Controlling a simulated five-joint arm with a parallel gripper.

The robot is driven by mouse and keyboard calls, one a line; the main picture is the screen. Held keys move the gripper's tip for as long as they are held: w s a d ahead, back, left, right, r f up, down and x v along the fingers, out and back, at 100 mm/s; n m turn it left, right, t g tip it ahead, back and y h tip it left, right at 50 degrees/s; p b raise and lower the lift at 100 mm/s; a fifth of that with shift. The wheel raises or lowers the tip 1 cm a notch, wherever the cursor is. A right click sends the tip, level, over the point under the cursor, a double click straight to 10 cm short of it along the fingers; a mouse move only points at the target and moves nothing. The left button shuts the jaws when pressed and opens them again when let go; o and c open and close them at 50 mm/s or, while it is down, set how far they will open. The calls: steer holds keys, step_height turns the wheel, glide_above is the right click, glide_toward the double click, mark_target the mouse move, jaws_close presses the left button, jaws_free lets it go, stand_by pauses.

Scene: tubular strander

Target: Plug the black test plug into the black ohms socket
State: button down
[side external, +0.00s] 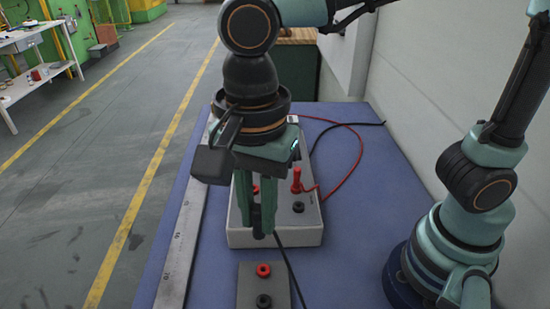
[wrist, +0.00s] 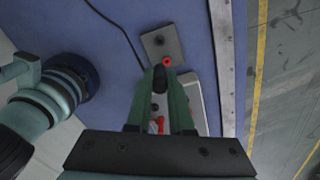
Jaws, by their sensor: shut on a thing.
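My gripper (side external: 263,232) points down and is shut on the black test plug, whose dark body shows between the fingers in the wrist view (wrist: 160,80). The plug is over the front edge of the light grey meter box (side external: 275,237), apart from any socket I can see. The box has a black socket (side external: 298,207) right of the fingers and a red plug (side external: 297,183) standing in it. A small grey block (side external: 250,283) in front carries a red socket (side external: 263,270) and a black socket (side external: 264,301). I cannot read which is marked ohms. The fingers hide part of the box.
A black lead (side external: 289,270) runs past the right of the small block. A metal rule (side external: 180,250) lies along the left of the blue table (side external: 350,260).

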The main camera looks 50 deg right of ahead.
steer(key=shift+w+d+r, duration=0.1)
steer(key=shift+r, duration=0.3)
steer(key=w+d+f+m, duration=0.3)
steer(key=d+m, duration=0.1)
steer(key=d, duration=0.5)
steer(key=w+d+f+m, duration=0.3)
steer(key=w+d+m, duration=0.1)
steer(key=d, duration=0.5)
steer(key=shift+f+m, duration=0.15)
steer(key=shift+m, duration=0.25)
steer(key=shift+f, duration=0.1)
steer(key=shift+f, duration=2.9)
steer(key=shift+f, duration=0.95)
